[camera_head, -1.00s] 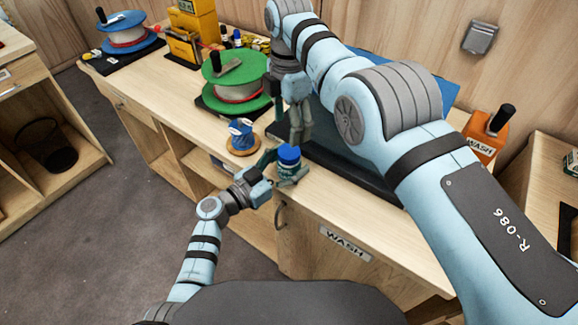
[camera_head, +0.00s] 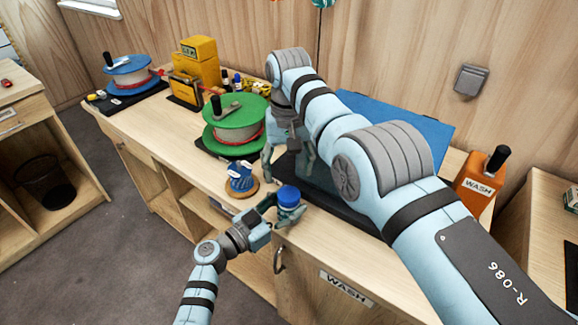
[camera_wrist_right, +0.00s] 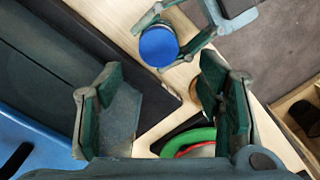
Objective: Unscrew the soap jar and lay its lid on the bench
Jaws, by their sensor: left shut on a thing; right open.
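The soap jar (camera_head: 291,212) stands on the bench near its front edge, with its round blue lid (camera_head: 288,195) on top. The lid shows from above in the right wrist view (camera_wrist_right: 158,47). My left gripper (camera_head: 287,211) is shut around the jar's body below the lid, and its fingers hide part of the jar. My right gripper (camera_head: 288,157) is open and empty, above and behind the jar in the head view. In the right wrist view its two fingers (camera_wrist_right: 163,105) are wide apart, with the lid beyond them.
A blue-and-white item on a round wooden base (camera_head: 241,182) stands left of the jar. A green spool (camera_head: 236,125) is behind it. A dark mat (camera_head: 340,205) lies right of the jar. Bare bench (camera_head: 325,235) lies in front.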

